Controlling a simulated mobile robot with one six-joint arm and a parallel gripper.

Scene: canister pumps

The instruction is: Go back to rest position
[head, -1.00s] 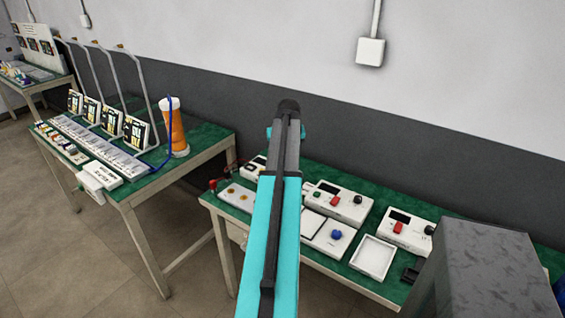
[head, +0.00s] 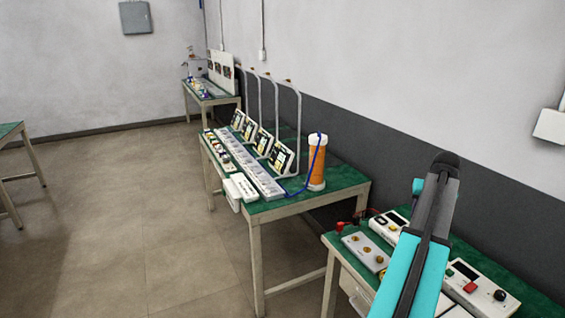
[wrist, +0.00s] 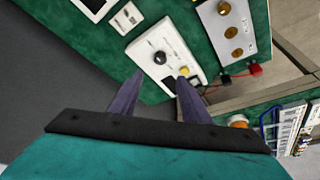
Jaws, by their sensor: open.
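My arm (head: 425,235) rises in the lower right of the head view, in front of the near green bench. My gripper (wrist: 158,88) shows in the wrist view with its two dark fingers apart and nothing between them. It hangs above a white device (wrist: 163,58) with a black knob and a yellow knob, and I cannot tell how far above.
The near green bench (head: 340,240) carries a plate with brass knobs (head: 366,250) and white devices. Another bench (head: 285,212) holds an orange canister (head: 317,165), a long white strip and small screens. Open tiled floor (head: 160,215) lies to the left.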

